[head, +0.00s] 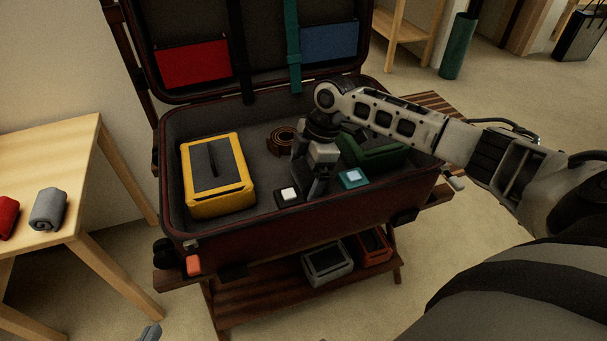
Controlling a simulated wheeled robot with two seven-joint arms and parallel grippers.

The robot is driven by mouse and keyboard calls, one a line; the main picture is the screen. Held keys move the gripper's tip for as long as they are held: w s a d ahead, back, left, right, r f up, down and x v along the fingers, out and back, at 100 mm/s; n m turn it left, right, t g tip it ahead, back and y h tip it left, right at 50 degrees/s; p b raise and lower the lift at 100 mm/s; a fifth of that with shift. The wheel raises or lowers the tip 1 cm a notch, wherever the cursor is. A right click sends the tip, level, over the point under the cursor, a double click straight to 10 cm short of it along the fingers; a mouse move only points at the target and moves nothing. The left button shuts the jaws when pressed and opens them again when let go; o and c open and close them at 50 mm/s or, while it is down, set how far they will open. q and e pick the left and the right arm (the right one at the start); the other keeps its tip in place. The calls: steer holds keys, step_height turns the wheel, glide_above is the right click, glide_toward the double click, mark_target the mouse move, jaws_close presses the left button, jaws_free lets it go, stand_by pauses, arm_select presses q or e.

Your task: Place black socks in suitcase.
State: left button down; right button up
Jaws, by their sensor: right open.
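The open suitcase (335,219) has a dark red shell and grey lining. My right gripper (314,190) points down inside it, between the yellow box and the green case. It is open; its dark fingers blend with the dark lining, and I cannot make out anything between them. I cannot pick out black socks for certain; the gripper and arm hide part of the suitcase floor. A grey rolled sock-like bundle (48,209) and a red one (7,216) lie on the wooden table at left. Only a small tip of my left gripper (150,333) shows at the bottom edge.
The suitcase holds a yellow box (217,199), green case (373,152), coiled brown belt (281,141) and small boxes with white (288,194) and pale blue (352,177) tops. It rests on a wooden stand (250,297) with grey and orange bins below. The wooden table (65,150) stands left.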

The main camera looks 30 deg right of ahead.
steer(key=p+v, duration=0.2)
steer(key=v, duration=0.8)
arm_select(q)
steer(key=shift+s+a+f+g+y, duration=0.2)
steer(key=shift+s+a+g+y, duration=0.15)
steer(key=shift+a+g, duration=0.15)
arm_select(e)
steer(key=shift+d+r, duration=0.15)
steer(key=shift+r, duration=0.25)
arm_select(q)
steer(key=shift+p, duration=0.3)
